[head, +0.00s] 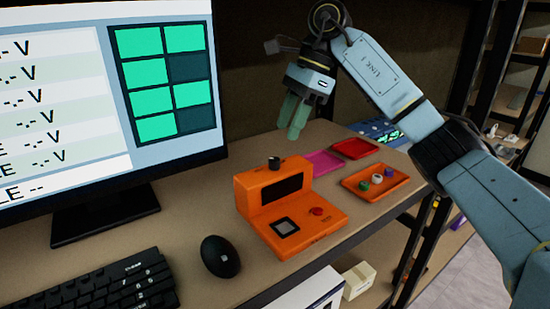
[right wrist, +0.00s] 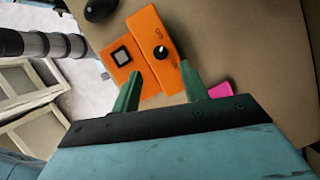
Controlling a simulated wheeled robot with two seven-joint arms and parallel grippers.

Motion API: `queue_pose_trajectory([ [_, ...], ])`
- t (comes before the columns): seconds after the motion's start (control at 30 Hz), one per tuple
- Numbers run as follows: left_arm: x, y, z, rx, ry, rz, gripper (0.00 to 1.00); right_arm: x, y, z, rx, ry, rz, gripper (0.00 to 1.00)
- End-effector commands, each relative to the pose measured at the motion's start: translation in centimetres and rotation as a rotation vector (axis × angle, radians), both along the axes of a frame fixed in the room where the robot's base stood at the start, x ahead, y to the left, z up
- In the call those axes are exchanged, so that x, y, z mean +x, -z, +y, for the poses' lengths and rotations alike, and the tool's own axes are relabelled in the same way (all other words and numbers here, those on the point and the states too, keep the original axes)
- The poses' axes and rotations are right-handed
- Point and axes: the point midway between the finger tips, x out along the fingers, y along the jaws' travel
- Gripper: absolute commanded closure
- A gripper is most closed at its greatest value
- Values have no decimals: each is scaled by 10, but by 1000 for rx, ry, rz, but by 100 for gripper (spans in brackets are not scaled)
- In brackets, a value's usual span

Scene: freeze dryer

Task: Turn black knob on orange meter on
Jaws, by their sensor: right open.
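The orange meter (head: 285,209) stands on the desk, with a dark display on its upright part and a square pad and red button on its lower part. The black knob (head: 274,163) sticks up from its top at the back. In the right wrist view the knob (right wrist: 160,52) shows from above with a light pointer mark. My right gripper (head: 292,130) is open and empty, with green fingers pointing down. It is above and behind the meter, apart from the knob. In the right wrist view its fingertips (right wrist: 160,68) lie either side of the knob's line of sight. My left gripper is not in view.
A monitor (head: 105,90), keyboard (head: 100,285) and black mouse (head: 220,256) are left of the meter. An orange tray (head: 356,193) with small coloured pieces, a red tray (head: 355,148) and a magenta tray (head: 322,162) are to the right and behind. The desk's front edge is close to the meter.

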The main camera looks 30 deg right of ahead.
Motion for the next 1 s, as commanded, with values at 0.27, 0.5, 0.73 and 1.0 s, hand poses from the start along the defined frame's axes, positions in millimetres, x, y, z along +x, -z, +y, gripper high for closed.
queue_pose_trajectory([
  [0.27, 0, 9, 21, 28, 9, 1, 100, 2, 50, 20, 2, -1, 2, 56],
  [0.5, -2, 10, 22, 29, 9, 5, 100, 4, 67, 28, 2, 1, -1, 56],
  [0.73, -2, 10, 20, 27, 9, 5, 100, 4, 68, 28, 3, 1, -1, 56],
  [1.0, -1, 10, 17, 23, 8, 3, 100, 4, 68, 28, 2, 1, -1, 83],
])
